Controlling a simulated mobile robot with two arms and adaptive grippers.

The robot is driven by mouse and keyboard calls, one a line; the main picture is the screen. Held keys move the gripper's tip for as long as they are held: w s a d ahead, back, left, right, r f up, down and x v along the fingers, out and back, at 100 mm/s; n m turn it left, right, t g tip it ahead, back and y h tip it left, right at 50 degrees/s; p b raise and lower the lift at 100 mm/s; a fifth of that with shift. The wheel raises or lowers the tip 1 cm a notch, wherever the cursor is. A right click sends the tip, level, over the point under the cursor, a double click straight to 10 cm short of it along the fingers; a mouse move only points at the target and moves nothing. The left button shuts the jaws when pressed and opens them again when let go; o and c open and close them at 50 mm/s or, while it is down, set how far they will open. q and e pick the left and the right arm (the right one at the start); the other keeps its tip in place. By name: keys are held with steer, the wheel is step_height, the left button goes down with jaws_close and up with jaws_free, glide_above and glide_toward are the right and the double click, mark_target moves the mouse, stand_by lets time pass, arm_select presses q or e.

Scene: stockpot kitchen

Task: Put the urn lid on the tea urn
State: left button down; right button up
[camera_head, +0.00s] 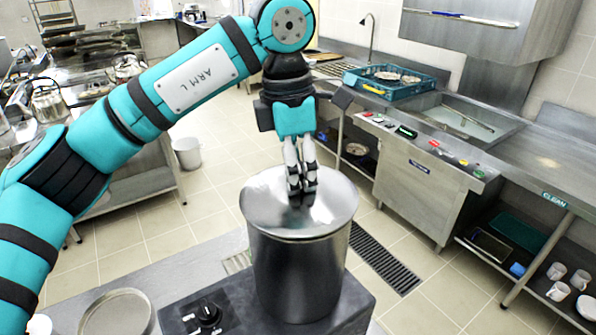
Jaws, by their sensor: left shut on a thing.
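My left gripper (301,192) points straight down over the lid's middle, shut on the lid's handle, which the fingers hide. My right gripper is not in view.
A round metal tray (118,314) lies on the counter at the lower left. Across the tiled floor stand a dishwashing counter with a blue rack (388,82) and a sink, and shelves with cups (558,290).

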arm_select(q)
steer(key=c, duration=1)
jaws_free()
steer(key=shift+o, duration=0.2)
